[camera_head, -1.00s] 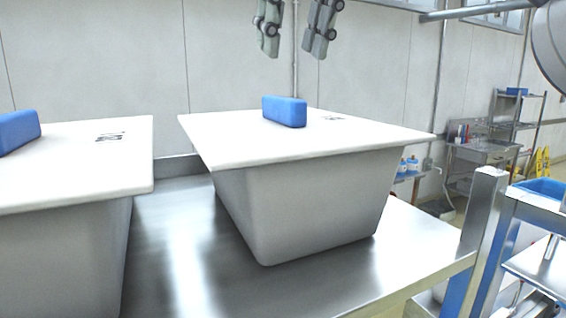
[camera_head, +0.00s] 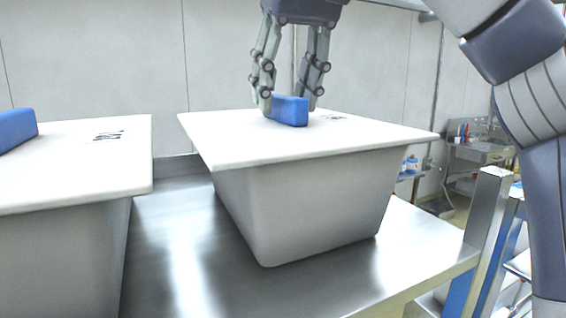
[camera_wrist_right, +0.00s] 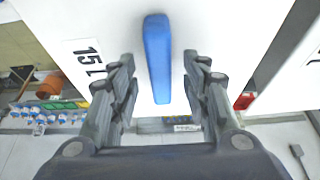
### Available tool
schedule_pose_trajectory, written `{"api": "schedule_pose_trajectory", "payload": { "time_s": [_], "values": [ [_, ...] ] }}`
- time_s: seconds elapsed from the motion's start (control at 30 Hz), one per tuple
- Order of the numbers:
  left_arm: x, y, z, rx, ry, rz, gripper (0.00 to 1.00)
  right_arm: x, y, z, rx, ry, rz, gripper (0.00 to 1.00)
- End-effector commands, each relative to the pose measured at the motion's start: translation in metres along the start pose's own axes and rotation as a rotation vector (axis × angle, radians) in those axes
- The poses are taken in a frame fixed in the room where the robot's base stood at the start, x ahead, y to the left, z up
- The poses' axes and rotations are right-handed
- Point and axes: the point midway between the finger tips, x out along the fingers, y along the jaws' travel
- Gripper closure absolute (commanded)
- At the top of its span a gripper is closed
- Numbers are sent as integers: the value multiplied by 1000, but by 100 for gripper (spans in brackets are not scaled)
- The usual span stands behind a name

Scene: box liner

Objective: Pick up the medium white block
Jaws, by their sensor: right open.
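A blue block (camera_head: 292,114) stands on the white lid (camera_head: 230,145) of the middle bin (camera_head: 310,200). I see no separate white block. In the right wrist view, the blue block (camera_wrist_right: 158,50) lies between the open fingers of the right gripper (camera_wrist_right: 161,68), with a gap on each side. A "15 L" label (camera_wrist_right: 88,58) is on the lid. My left gripper is not in view.
A second bin with a white lid (camera_head: 100,175) and a blue block (camera_head: 15,127) is at the left. Both bins stand on a shiny metal table (camera_head: 180,270). A metal-and-blue frame (camera_head: 487,225) is at the right. A wall is behind.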

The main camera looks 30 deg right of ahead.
Motion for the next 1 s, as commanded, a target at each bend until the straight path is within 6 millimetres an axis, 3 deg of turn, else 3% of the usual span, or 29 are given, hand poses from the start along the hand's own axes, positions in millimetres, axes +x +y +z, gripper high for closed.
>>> {"api": "schedule_pose_trajectory", "payload": {
  "time_s": [0.4,0.6,1.0],
  "values": [
    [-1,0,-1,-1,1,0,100,9,0,0,1,3,-1,59],
    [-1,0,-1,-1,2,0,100,9,0,0,1,3,-1,100],
    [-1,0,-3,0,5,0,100,8,0,0,1,5,-2,100]
  ]
}}
